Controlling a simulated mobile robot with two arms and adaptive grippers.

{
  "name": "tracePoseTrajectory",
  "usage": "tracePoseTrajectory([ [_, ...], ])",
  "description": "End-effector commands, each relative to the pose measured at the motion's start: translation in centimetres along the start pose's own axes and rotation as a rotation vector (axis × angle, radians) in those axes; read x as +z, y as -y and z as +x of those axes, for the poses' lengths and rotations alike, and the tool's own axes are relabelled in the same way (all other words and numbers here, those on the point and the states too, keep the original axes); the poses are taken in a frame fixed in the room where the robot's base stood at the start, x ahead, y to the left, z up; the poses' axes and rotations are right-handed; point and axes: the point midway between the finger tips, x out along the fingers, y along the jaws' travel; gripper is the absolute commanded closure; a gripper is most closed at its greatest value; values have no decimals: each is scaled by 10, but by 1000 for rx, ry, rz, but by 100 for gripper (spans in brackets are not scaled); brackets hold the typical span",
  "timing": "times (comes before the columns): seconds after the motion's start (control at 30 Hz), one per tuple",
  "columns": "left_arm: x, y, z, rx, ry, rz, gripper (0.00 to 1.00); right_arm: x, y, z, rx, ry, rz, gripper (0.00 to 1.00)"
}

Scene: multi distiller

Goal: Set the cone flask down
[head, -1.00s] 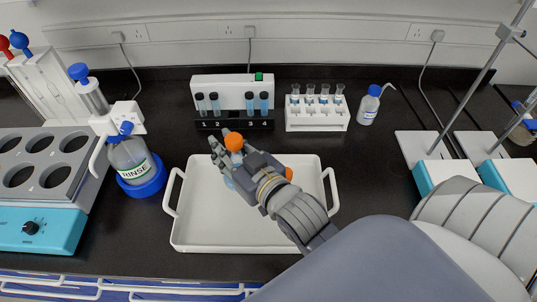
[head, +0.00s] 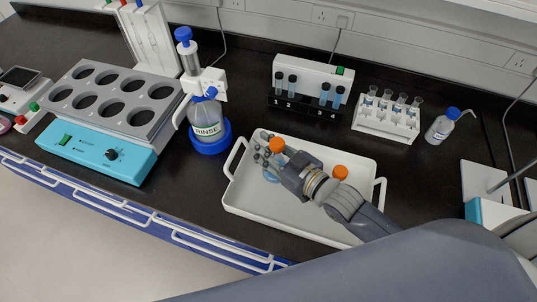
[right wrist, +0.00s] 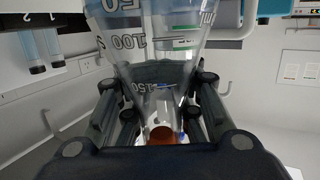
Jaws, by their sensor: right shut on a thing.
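The cone flask (head: 269,176) is clear with an orange cap, held upright over the far left part of the white tray (head: 240,203) in the head view. My right gripper (head: 270,158) is shut on it just below the cap. In the right wrist view, the flask's clear marked wall (right wrist: 150,45) stands between the fingers (right wrist: 158,100). I cannot tell whether its base touches the tray. A second orange cap (head: 340,172) shows behind my right wrist; what is below it is mostly hidden. My left gripper is not in view.
Behind the tray stand a vial holder (head: 311,78) and a test tube rack (head: 386,122). A wash bottle (head: 441,127) stands at right.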

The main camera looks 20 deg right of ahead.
Motion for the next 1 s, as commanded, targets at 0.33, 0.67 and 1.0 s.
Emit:
tracePoseTrajectory([
  [0.33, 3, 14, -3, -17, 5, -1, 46, 36, 0, 5, 0, -1, 0, 100],
  [0.67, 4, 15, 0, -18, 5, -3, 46, 41, 0, 6, 0, 0, 0, 100],
  [1.0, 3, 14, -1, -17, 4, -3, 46, 40, 0, 6, 0, 1, 0, 47],
])
